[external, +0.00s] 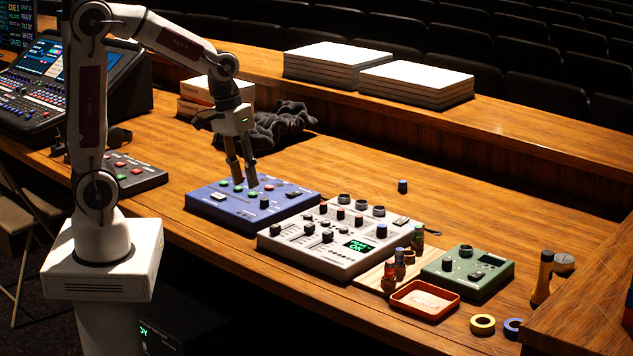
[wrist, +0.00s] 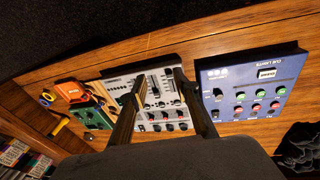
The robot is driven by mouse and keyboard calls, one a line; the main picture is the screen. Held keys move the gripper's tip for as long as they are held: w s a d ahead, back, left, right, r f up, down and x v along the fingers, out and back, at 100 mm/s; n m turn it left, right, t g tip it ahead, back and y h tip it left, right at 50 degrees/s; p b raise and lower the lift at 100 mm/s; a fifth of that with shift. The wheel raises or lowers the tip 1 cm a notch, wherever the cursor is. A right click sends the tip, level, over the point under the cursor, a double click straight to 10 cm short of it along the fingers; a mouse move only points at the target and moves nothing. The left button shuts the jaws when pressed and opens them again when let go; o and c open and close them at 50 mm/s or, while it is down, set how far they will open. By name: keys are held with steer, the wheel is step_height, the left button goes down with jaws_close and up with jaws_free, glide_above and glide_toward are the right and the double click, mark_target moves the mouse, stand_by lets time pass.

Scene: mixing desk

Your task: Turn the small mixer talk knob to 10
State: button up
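The light grey mixer (external: 300,260) lies flat on the desk, with rows of knobs, faders and a lit green display (external: 360,246).
The blue cue-lights panel (external: 205,206) is below my gripper. Right of the mixer are small bottles (external: 389,279), an orange tray (external: 425,314), a green box (external: 463,286) and tape rolls (external: 483,324). A loose dark knob (external: 403,186) and crumpled black cloth (external: 280,127) lie behind.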

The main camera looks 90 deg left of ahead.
mark_target(340, 210)
steer(key=shift+s+d+r, duration=0.1)
steer(key=shift+s, duration=0.05)
stand_by(0.4)
steer(key=shift+m+y, duration=0.4)
steer(key=shift+y, duration=0.2)
steer(key=w+a+f, duration=0.2)
steer(key=w+f, duration=0.1)
steer(key=w, duration=0.1)
steer(key=w+a+f, duration=0.3)
steer(key=w, duration=0.1)
steer(key=w+a+f, duration=0.3)
steer(key=w, duration=0.2)
steer(key=shift+w+a, duration=0.1)
steer(key=shift+a, duration=0.1)
steer(key=shift+t+y, duration=0.3)
steer(key=w, duration=0.1)
steer(key=w+a, duration=0.2)
steer(key=w, duration=0.1)
steer(key=shift+a+f, duration=0.1)
steer(key=shift+f, duration=0.05)
steer(key=shift+m+t+y, duration=0.3)
steer(key=shift+m+t, duration=0.2)
steer(key=shift+t, duration=0.3)
steer(key=w, duration=0.1)
steer(key=w+a+r, duration=0.1)
steer(key=w+r, duration=0.1)
steer(key=shift+w+a, duration=0.4)
steer(key=shift+f, duration=0.15)
steer(key=shift+x, duration=3.8)
